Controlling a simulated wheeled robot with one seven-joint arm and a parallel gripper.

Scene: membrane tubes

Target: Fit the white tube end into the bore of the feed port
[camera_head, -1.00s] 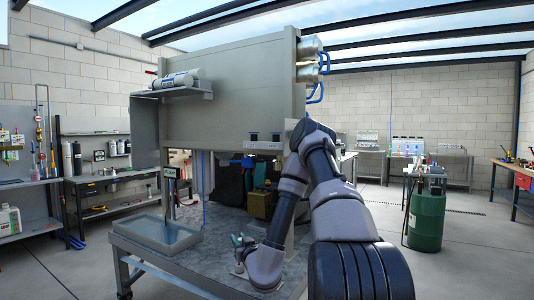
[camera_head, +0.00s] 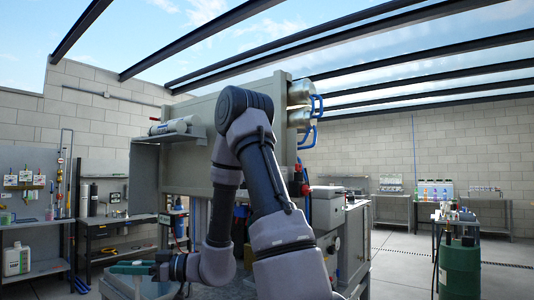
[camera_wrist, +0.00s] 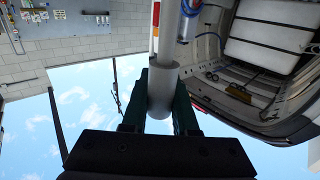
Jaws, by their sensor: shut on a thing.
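My gripper (camera_wrist: 162,84) is shut on a pale tube in the wrist view. Its dark green fingers stand on either side of the tube's thick grey sleeve (camera_wrist: 162,95). A narrower white part of the tube (camera_wrist: 169,35) runs from the sleeve to the top edge of the picture. In the head view my gripper (camera_head: 128,268) is low on the left, below the shelf, with its fingers pointing left. The held tube is hard to make out there. I cannot pick out the feed port or its bore with certainty in either view.
A large grey panel (camera_head: 194,105) stands behind my arm. A white cylinder (camera_head: 176,126) lies on its left shelf. Silver cylinder ends (camera_head: 299,92) with blue hoses stick out on its right. A silver cylinder (camera_wrist: 187,24) with blue hose is close beside the tube in the wrist view.

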